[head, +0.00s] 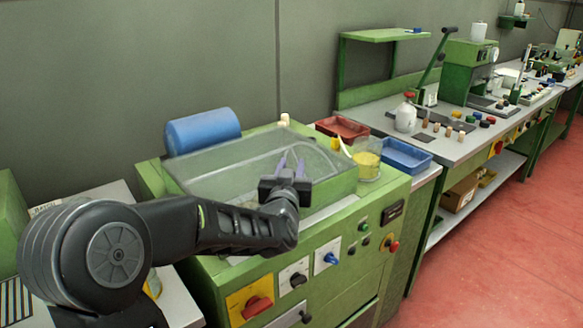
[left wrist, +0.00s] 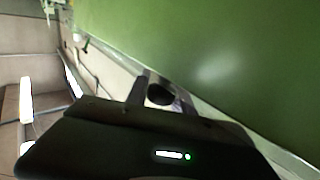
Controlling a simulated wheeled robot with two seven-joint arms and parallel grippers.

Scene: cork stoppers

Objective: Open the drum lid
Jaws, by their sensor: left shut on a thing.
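The drum lid (head: 215,160) is a see-through panel over the top of the green machine (head: 335,210) in the head view. I cannot tell for sure whether it lies flat or is slightly raised. My left gripper (head: 292,164) is at the right part of the lid, its fingers pointing away from me. In the left wrist view a dark round knob (left wrist: 160,95) sits between the fingers, and the gripper is shut on it. A large green surface (left wrist: 230,60) fills the right of that view. My right gripper is not in view.
A blue cylinder (head: 203,131) lies at the machine's back left. A yellow-filled clear container (head: 367,164) stands at its right corner. Red (head: 342,127) and blue (head: 406,155) trays are beyond. A bench (head: 450,140) with stoppers and a white bottle (head: 405,117) extends right. The red floor is clear.

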